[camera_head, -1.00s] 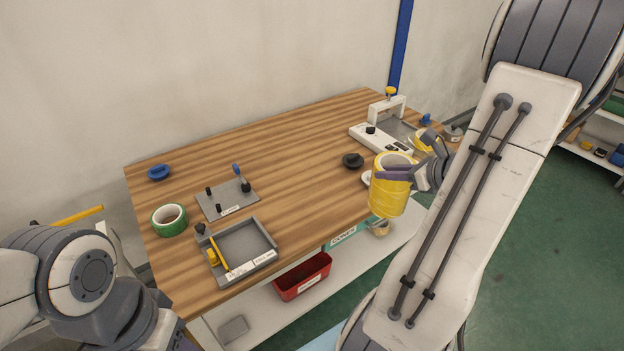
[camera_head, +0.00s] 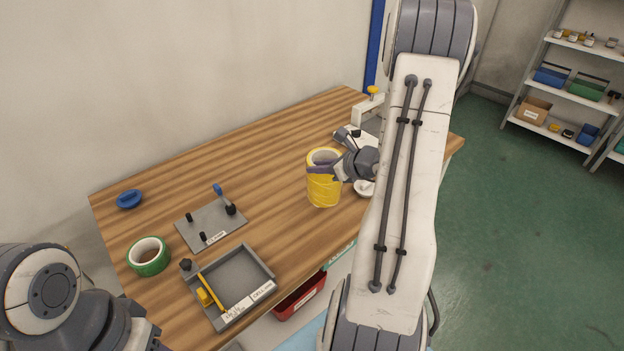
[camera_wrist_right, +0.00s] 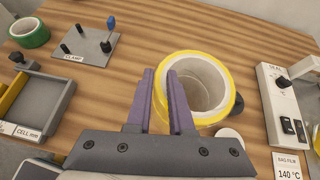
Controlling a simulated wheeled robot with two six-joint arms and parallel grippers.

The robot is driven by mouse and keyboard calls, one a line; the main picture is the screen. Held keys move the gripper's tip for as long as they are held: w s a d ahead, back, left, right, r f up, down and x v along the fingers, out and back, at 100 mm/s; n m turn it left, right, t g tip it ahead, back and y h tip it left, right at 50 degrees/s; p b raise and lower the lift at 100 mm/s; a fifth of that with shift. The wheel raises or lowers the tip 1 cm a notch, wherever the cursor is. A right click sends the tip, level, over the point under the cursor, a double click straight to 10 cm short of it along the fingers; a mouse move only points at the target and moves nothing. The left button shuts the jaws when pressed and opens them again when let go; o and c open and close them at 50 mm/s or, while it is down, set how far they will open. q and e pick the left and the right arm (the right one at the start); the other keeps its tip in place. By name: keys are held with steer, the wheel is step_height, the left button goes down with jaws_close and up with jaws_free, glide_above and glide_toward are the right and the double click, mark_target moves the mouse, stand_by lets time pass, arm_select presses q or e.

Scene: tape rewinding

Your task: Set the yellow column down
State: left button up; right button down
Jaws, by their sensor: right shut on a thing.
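The yellow column (camera_head: 324,189) is a tall hollow yellow cylinder with a pale inner wall, upright at the right part of the wooden table (camera_head: 270,140). It also shows from above in the right wrist view (camera_wrist_right: 236,92). My right gripper (camera_head: 318,169) is shut on its near-side wall; in the wrist view the purple fingers (camera_wrist_right: 165,85) lie at the rim's left edge. I cannot tell whether the column's bottom touches the table. Only my left arm shows at the lower left; its fingers are out of frame.
A grey clamp plate (camera_head: 210,224), a grey cell tray (camera_head: 235,275), a green tape roll (camera_head: 148,257) and a blue object (camera_head: 129,199) stand on the left. A white sealer (camera_wrist_right: 284,105) is right of the column. Bare wood lies left of the column.

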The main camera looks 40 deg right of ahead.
mark_target(320, 179)
steer(key=shift+x, duration=1)
steer(key=shift+f, duration=1.95)
steer(key=c, duration=0.8)
jaws_free()
steer(key=shift+a+f, duration=0.1)
steer(key=shift+f, duration=0.05)
steer(key=shift+p, duration=0.3)
steer(key=v, duration=1.2)
steer(key=shift+b, duration=0.4)
